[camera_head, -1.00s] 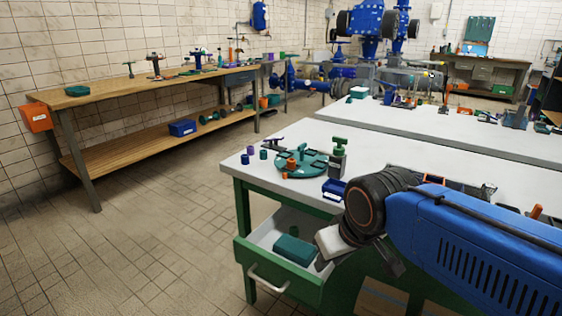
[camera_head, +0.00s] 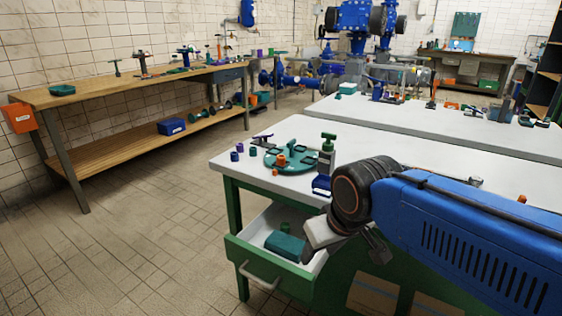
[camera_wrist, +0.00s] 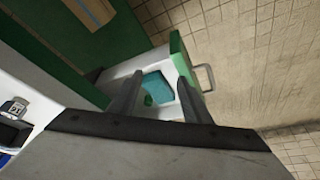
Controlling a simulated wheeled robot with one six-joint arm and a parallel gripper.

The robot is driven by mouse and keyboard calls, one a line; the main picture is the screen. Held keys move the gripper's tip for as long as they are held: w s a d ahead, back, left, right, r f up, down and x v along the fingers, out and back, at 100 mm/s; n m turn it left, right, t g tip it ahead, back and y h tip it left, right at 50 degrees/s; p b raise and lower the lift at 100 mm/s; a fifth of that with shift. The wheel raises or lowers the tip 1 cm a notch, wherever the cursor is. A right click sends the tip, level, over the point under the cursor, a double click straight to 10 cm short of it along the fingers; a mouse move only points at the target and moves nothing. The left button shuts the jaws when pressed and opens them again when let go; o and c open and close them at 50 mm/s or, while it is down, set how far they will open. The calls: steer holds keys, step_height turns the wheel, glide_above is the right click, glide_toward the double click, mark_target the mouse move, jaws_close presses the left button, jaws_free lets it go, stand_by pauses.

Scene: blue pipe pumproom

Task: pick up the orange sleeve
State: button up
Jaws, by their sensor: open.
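A small orange cylinder (camera_head: 275,172) stands at the near edge of a teal round disc (camera_head: 262,156) on the green-legged table. Another orange piece (camera_head: 281,160) is on the disc. A third small orange piece (camera_head: 522,198) is at the right, behind my arm. I cannot tell for sure which is the sleeve. My gripper (camera_wrist: 157,90) is open and empty in the wrist view, pointing down over an open drawer. A teal box (camera_wrist: 157,88) in that drawer shows between its fingers. No orange piece shows in the wrist view.
The open drawer (camera_head: 262,262) sticks out from the table front and also holds a green piece (camera_head: 285,228). A green-topped bottle (camera_head: 327,160), a blue bin (camera_head: 321,186) and several small cylinders stand near the disc. Floor at the left is clear.

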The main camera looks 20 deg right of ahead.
steer(key=w+r+m+g+h, duration=0.2)
steer(key=w+r+m, duration=0.4)
steer(key=w+r, duration=0.85)
steer(key=m+h, duration=0.2)
steer(key=m, duration=0.5)
glide_toward(281, 156)
steer(key=shift+g, duration=0.4)
steer(key=x, duration=0.8)
steer(key=shift+w+a, duration=0.1)
steer(key=shift+w, duration=0.2)
jaws_close()
